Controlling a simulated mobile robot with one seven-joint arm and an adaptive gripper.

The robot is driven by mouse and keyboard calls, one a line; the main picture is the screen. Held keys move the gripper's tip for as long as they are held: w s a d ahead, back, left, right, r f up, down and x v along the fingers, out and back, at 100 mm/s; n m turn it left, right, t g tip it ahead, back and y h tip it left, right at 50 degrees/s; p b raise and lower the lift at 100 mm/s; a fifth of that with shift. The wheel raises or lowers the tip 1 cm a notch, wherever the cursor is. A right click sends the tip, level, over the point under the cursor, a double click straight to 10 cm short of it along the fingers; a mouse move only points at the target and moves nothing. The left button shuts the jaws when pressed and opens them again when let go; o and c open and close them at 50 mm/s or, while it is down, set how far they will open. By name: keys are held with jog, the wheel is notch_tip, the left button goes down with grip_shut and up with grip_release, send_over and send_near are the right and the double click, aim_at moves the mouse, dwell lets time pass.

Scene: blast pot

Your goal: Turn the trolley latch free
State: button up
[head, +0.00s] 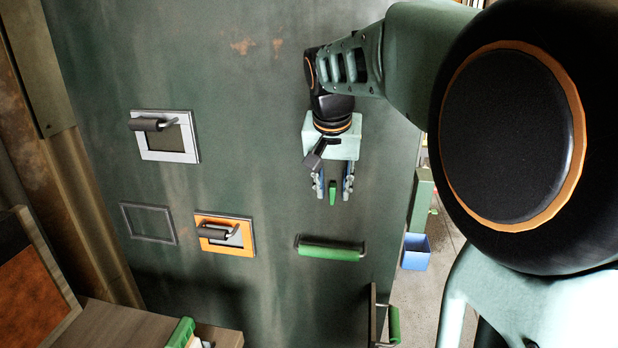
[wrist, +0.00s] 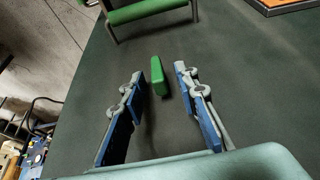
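A small green tab (head: 332,190), which looks like the latch, stands out from the dark green panel (head: 260,90). In the wrist view the tab (wrist: 157,77) shows between the fingertips, with a gap on either side. My gripper (head: 333,193) is open and empty, one blue-padded finger to each side of the tab. It also shows in the wrist view (wrist: 160,78). I cannot tell how far the fingertips reach past the tab's end. Nothing else marks the latch by name.
A green bar handle (head: 330,252) lies below the tab. To the left are a white-framed handle (head: 170,150), an empty frame (head: 149,222) and an orange-framed handle (head: 225,234). A second green handle (head: 394,324) and a blue bin (head: 415,252) are at the right edge.

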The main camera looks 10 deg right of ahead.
jog(key=shift+c, duration=0.3)
grip_shut()
jog(key=shift+a, duration=0.1)
jog(key=h, duration=0.1)
jog(key=h+p, duration=0.1)
jog(key=shift+w+a+n+g+h+p, duration=0.1)
jog(key=shift+a+n+g+h+p, duration=0.05)
jog(key=shift+n+g+h+p, duration=0.15)
jog(key=g+h+p, duration=0.1)
jog(key=h, duration=0.2)
jog(key=shift+a+n, duration=0.1)
jog(key=shift+n, duration=0.3)
jog(key=shift+w+a+f+n+g+h+b, duration=0.15)
jog(key=shift+n+h, duration=0.35)
jog(key=shift+h, duration=1.35)
jog(key=shift+s+d+f+n+g+h+b, duration=0.15)
jog(key=shift+n+h, duration=0.35)
jog(key=shift+h, duration=1.3)
jog(key=shift+w+a+f+n+g+h+b, duration=0.2)
jog(key=shift+n+h, duration=0.3)
jog(key=shift+h, duration=1.35)
jog(key=shift+s+d, duration=0.1)
jog(key=shift+s, duration=0.05)
